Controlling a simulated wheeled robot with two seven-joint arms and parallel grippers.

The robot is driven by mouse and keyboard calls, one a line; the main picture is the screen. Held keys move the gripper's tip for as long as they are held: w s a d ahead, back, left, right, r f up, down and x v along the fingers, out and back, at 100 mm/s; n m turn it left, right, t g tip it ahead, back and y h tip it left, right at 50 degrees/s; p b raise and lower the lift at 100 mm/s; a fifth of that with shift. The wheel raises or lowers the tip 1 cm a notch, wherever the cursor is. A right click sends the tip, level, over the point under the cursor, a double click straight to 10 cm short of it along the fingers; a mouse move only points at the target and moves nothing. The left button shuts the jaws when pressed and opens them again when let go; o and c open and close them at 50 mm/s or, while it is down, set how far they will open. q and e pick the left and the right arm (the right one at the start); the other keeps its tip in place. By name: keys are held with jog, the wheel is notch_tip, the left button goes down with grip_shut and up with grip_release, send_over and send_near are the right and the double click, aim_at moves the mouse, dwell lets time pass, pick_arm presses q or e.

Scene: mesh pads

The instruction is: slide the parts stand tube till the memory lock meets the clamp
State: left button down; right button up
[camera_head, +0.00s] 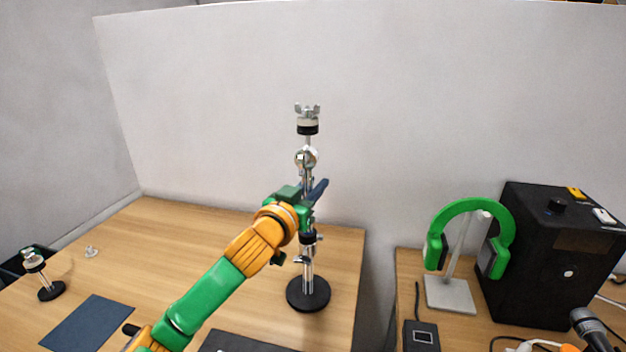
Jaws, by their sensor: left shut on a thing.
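The parts stand (308,270) stands upright on a round black base (308,295) near the right edge of the wooden table. Its upper tube carries a silver tilter joint (306,157) and a wing nut with pads (307,118) on top. My left gripper (309,198) is shut around the stand's tube below the tilter and hides that stretch. Just below it a black collar with a silver fitting (309,237) shows on the tube, and a silver wing screw (301,260) sits lower. I cannot tell which is the memory lock and which the clamp, nor whether they touch.
A dark blue mesh pad (88,323) and a small black-based stand (50,289) are at the left. A small silver part (91,252) lies behind. Across a gap, the right table holds green headphones (472,206) and a black speaker (545,285). A wall stands behind.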

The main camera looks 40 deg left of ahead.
aim_at(305, 195)
pick_arm(q)
jog(key=shift+f, duration=0.2)
jog(key=c, duration=1)
grip_release()
jog(key=o, duration=0.3)
jog(key=shift+w, duration=0.15)
jog(key=v, duration=0.1)
jog(key=b+v, duration=0.1)
jog(key=v, duration=0.1)
jog(key=shift+s+f, duration=0.2)
jog(key=shift+f, duration=0.05)
jog(key=s+p, duration=0.1)
jog(key=p, duration=0.1)
jog(key=s+d+r+p, duration=0.1)
jog(key=p, duration=0.1)
jog(key=shift+s, duration=0.3)
jog(key=shift+s+d+f+p, duration=0.1)
jog(key=shift+s+p, duration=0.3)
jog(key=shift+p, duration=0.35)
jog(key=shift+f, duration=0.15)
